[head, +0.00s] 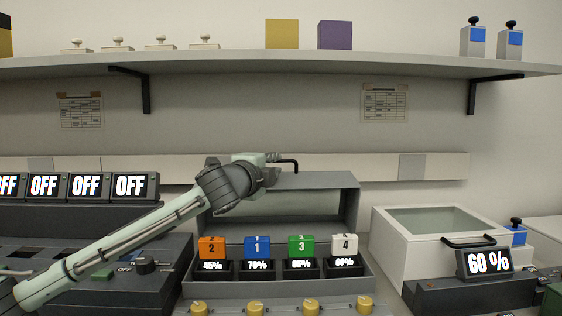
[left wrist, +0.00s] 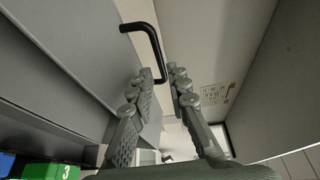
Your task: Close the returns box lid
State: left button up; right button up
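A grey box (head: 358,225) stands at the centre of the bench. Its grey lid (head: 315,181) is raised at the top, and the open front shows numbered blocks. A black handle (head: 290,161) sits on the lid; it also shows in the left wrist view (left wrist: 152,38) on a grey panel. My left gripper (head: 272,157) is at the handle's left end. In the left wrist view its fingertips (left wrist: 161,74) are apart, with the handle's end between them and no clear grip. My right gripper is not in view.
A white box (head: 390,246) with a closed clear-topped lid stands at the right. A shelf (head: 240,64) runs above the bench. Dark consoles with OFF displays (head: 85,186) fill the left. Yellow knobs (head: 255,308) line the front.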

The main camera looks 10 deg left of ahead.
aim_at(280, 162)
pick_arm(q)
jog(key=w, duration=0.5)
jog(key=shift+w+d+p, duration=0.3)
jog(key=shift+d, duration=0.05)
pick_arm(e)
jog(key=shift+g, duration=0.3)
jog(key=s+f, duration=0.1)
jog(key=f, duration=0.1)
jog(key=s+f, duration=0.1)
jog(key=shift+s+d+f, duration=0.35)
pick_arm(q)
grip_shut()
jog(key=shift+f, duration=0.1)
